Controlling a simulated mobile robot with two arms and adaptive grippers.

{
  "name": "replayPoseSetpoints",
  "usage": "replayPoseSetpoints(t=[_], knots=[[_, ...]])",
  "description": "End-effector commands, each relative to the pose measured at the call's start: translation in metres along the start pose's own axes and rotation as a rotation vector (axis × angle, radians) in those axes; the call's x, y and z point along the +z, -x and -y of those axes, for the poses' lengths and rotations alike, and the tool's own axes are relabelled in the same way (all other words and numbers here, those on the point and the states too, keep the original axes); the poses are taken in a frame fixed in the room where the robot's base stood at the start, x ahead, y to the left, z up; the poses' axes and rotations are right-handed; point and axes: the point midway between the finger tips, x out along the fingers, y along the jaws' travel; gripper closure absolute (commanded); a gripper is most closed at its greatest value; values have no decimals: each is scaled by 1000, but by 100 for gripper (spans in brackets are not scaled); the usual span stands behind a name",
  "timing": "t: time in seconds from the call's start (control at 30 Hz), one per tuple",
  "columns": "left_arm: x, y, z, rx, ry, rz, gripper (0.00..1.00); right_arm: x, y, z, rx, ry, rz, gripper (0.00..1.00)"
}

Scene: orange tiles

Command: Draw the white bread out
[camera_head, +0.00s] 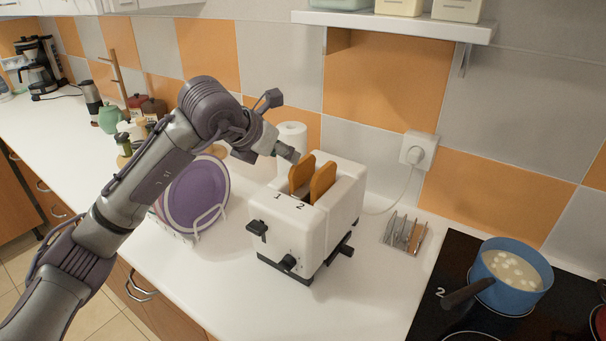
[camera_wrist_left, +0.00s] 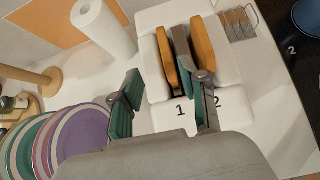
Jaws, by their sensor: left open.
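A white toaster (camera_head: 300,225) stands on the counter with slots marked 1 and 2. Two browned bread slices stick up from it: the left slice (camera_head: 301,174) in slot 1 and the right slice (camera_head: 322,181) in slot 2. No plainly white slice shows. My left gripper (camera_head: 282,127) is open and empty, above and behind the toaster's left side. In the left wrist view, the left slice (camera_wrist_left: 166,62) appears between the spread fingers, and one finger overlaps the gap between the slices. Contact cannot be told. My right gripper is not in view.
A plate rack with a purple plate (camera_head: 196,192) stands left of the toaster, and a paper roll (camera_head: 291,137) behind it. A metal toast rack (camera_head: 404,234) lies right, before the hob with a blue pot (camera_head: 512,283). A shelf (camera_head: 400,24) hangs above. The front counter is clear.

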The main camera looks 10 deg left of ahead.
Motion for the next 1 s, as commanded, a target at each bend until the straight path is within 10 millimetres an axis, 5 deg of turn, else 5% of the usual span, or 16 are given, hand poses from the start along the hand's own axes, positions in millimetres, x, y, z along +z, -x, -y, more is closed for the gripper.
replayPoseSetpoints(t=[0.17,0.47,0.7,0.93,1.0], knots=[[1,-25,1,-2,1,-1,56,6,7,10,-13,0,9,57],[1,-52,8,-5,2,-4,56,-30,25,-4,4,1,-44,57],[0,-81,9,-4,1,-1,56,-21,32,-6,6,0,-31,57],[-1,-83,9,-2,-1,1,56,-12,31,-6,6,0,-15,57],[-1,-83,9,-3,-1,1,66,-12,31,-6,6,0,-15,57]])
